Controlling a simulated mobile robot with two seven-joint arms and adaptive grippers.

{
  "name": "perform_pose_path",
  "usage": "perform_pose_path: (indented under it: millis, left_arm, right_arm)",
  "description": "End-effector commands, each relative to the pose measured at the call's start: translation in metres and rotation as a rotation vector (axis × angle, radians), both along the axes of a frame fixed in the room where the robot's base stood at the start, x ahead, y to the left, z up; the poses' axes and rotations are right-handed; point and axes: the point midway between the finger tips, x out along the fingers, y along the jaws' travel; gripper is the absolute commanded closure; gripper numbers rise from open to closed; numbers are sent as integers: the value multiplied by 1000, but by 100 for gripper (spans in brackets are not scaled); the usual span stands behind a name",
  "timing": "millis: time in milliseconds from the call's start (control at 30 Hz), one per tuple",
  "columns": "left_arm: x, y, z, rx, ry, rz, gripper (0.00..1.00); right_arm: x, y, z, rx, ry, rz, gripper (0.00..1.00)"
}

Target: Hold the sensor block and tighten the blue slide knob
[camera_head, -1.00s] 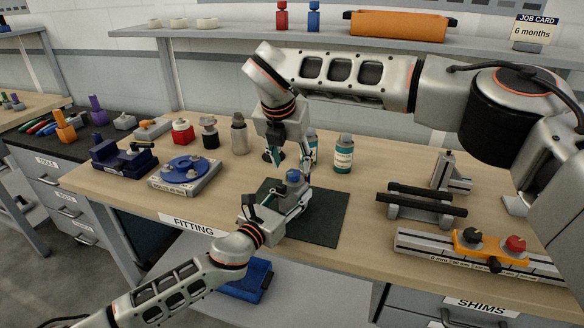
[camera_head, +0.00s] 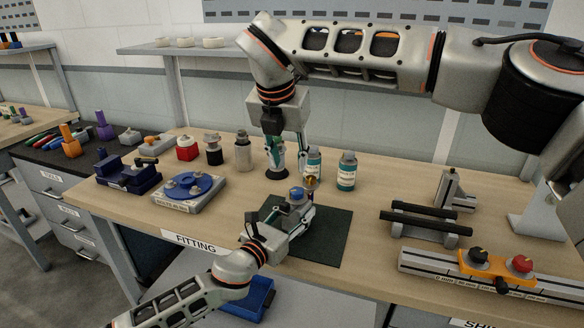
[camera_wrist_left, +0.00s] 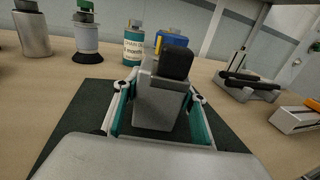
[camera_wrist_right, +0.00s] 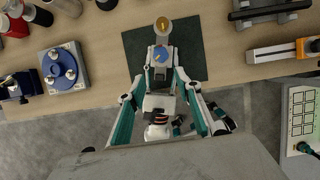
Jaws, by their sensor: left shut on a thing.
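A grey sensor block (camera_head: 290,208) with a blue knob (camera_head: 297,192) on top is upright over the dark mat. My left gripper (camera_head: 296,215) is shut on it from the front left. The left wrist view shows the block (camera_wrist_left: 157,100) between the teal fingers, with a black part on its near side. My right gripper (camera_head: 287,168) is above and behind the block, apart from the knob. In the right wrist view its fingers (camera_wrist_right: 162,112) are spread with nothing held. The blue knob (camera_wrist_right: 160,56) shows beyond them. Whether the block touches the mat is unclear.
Two teal-labelled bottles (camera_head: 346,172) stand behind the mat (camera_head: 325,240). A blue round fixture (camera_head: 190,187) is to the left. A black-barred stand (camera_head: 425,222) and a rail with an orange slide (camera_head: 485,266) are to the right. Bare table lies between mat and stand.

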Motion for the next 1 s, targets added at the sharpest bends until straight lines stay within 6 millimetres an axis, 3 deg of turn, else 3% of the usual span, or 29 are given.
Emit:
perform_pose_path:
  millis: [167, 400, 600, 767, 1000]
  left_arm:
    - [0, 0, 0, 0, 0, 1, 100]
    - [0, 0, 0, -1, -1, 1, 100]
    - [0, 0, 0, -1, -1, 1, 100]
    - [0, 0, 0, -1, -1, 1, 100]
    - [0, 0, 1, -1, -1, 1, 100]
  right_arm:
    - [-17, 8, -26, 126, 134, 29, 66]
    - [-54, 27, -76, 475, 437, 12, 66]
    - [-71, 38, -90, 796, 645, -75, 66]
    - [-67, 36, -89, 1058, 775, -198, 66]
    - [-35, 6, -89, 1433, 908, -474, 66]
